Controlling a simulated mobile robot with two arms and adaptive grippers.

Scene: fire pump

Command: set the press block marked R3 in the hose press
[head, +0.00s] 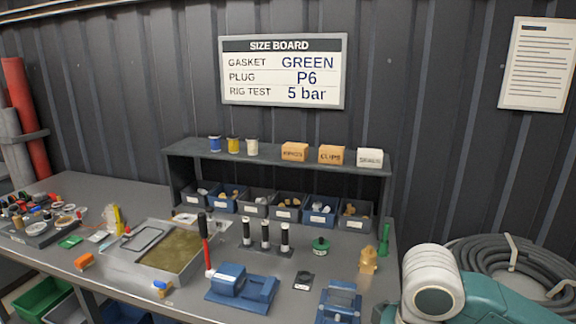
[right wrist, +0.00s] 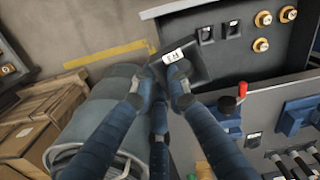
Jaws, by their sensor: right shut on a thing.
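In the right wrist view my right gripper (right wrist: 161,88) is shut on a dark block (right wrist: 198,64) with a white label. The block is tilted, and I cannot read its mark for certain. It is held away from the bench. In the head view a blue press-like device (head: 257,290), which seems to be the hose press, stands at the bench front, with a red lever with a black grip (head: 206,248) beside it. The red lever also shows in the right wrist view (right wrist: 243,90). In the head view neither gripper shows; my left gripper is out of view.
A metal tray (head: 196,268) lies left of the lever. Several black-and-white posts (head: 265,234) stand behind the press. Another blue fixture (head: 338,302) and a brass fitting (head: 368,261) are to the right. A shelf with bins (head: 250,153) stands at the back.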

